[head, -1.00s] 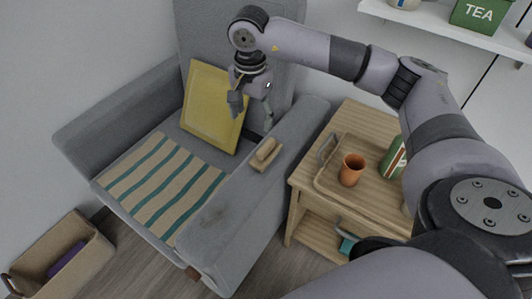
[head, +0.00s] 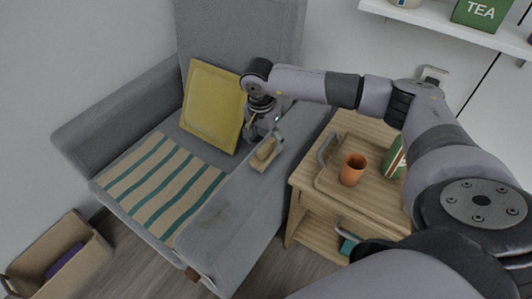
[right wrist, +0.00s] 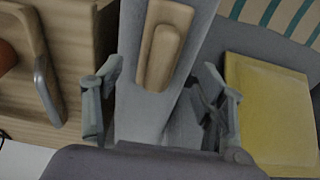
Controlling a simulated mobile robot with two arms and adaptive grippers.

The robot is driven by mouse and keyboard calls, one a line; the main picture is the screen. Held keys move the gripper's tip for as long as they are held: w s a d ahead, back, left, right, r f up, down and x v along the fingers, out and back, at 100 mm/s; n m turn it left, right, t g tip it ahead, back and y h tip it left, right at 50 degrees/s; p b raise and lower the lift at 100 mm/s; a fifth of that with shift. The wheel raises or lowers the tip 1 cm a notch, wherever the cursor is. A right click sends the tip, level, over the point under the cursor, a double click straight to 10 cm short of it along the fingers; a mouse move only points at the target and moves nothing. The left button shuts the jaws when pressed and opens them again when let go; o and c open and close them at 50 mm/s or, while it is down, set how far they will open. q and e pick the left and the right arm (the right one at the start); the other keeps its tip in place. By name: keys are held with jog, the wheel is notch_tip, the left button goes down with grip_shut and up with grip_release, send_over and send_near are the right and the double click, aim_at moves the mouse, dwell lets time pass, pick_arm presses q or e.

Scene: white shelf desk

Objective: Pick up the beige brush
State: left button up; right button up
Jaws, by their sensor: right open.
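The beige brush (head: 266,152) lies on the grey armchair's right armrest in the head view. In the right wrist view the brush (right wrist: 165,45) lies lengthwise at the top middle, with a raised handle on a flat base. My right gripper (head: 264,136) is just above and behind the brush in the head view, and its wrist hides part of it. In the right wrist view the gripper (right wrist: 160,105) is open, with one finger on each side of the armrest and nothing between them but the armrest below. The brush is ahead of the fingertips. My left gripper is not in view.
A yellow cushion (head: 212,105) leans on the armchair (head: 225,215) beside the gripper. A striped cloth (head: 160,185) covers the seat. On the right, a wooden side table (head: 300,180) holds a tray with an orange cup (head: 353,169). A box (head: 65,262) stands at lower left.

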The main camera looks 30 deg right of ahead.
aim_at(266, 145)
notch_tip(266, 145, down, 4)
jog(key=shift+d+f, duration=0.1)
jog(key=shift+d, duration=0.05)
jog(key=c, duration=1.3)
